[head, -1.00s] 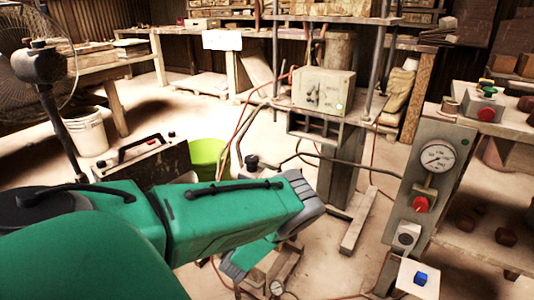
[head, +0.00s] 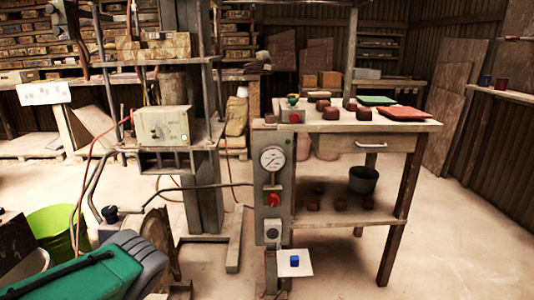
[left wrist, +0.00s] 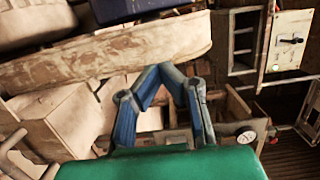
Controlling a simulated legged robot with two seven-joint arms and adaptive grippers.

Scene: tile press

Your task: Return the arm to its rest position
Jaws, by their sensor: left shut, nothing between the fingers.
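My left arm's green link (head: 95,275) shows at the lower left of the head view, low in front of the press. My left gripper is outside the head view. In the left wrist view its blue fingers (left wrist: 160,76) are bent together at the tips, shut and empty. Nothing touches the fingertips as far as I can see. My right arm and right gripper are in neither view.
A control post with a gauge (head: 272,159) stands beside the press frame, which carries a grey control box (head: 163,125). A wooden table (head: 385,126) holds brown blocks and trays. A lime bucket (head: 55,232) stands left. Floor at right is clear.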

